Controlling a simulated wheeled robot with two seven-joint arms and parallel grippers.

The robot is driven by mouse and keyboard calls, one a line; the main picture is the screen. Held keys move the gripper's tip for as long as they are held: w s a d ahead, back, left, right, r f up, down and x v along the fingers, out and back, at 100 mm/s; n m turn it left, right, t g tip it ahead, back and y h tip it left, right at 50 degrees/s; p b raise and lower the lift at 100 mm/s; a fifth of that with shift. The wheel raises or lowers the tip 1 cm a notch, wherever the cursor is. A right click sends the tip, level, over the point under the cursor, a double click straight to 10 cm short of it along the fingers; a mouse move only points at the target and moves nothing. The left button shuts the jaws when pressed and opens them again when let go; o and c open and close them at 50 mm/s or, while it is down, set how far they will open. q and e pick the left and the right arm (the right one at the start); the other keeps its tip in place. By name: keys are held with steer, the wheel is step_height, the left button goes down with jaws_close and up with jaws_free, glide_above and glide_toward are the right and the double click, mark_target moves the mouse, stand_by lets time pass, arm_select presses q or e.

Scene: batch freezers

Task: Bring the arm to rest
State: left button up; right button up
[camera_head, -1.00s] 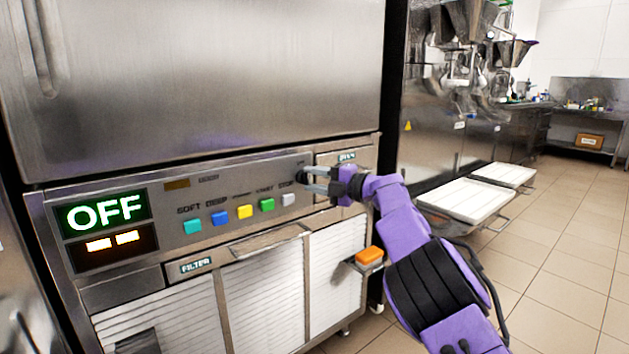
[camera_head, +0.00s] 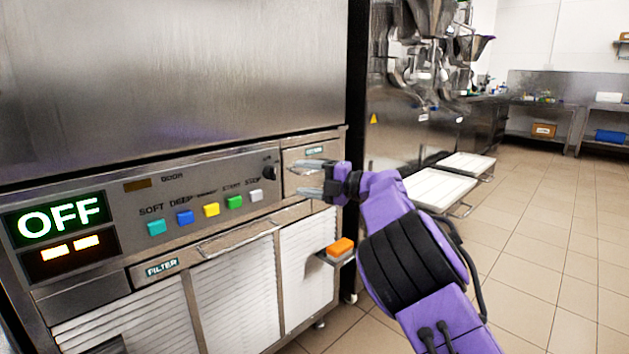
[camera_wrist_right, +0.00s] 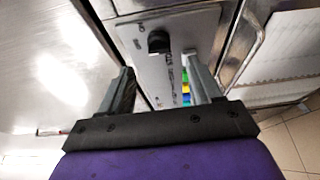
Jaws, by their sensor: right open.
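My right arm is purple with black bands, and its gripper (camera_head: 312,178) is open and empty in front of the right end of the freezer's control panel (camera_head: 130,200). A dark knob (camera_head: 270,172) sits just left of the fingertips in the head view. In the right wrist view the knob (camera_wrist_right: 158,41) shows beyond and between the two spread fingers (camera_wrist_right: 160,85), apart from them. The panel display (camera_head: 62,219) reads OFF. Coloured buttons run along the panel, including a green one (camera_head: 234,202). My left gripper is in neither view.
An orange block (camera_head: 341,246) sits on a small ledge at the freezer's lower right, close to my forearm. White trays (camera_head: 437,190) on stands jut out from the machines behind. The tiled floor (camera_head: 540,240) at the right is clear.

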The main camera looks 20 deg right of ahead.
steer(key=v, duration=0.3)
steer(key=shift+s+d, duration=0.15)
steer(key=shift+s, duration=0.05)
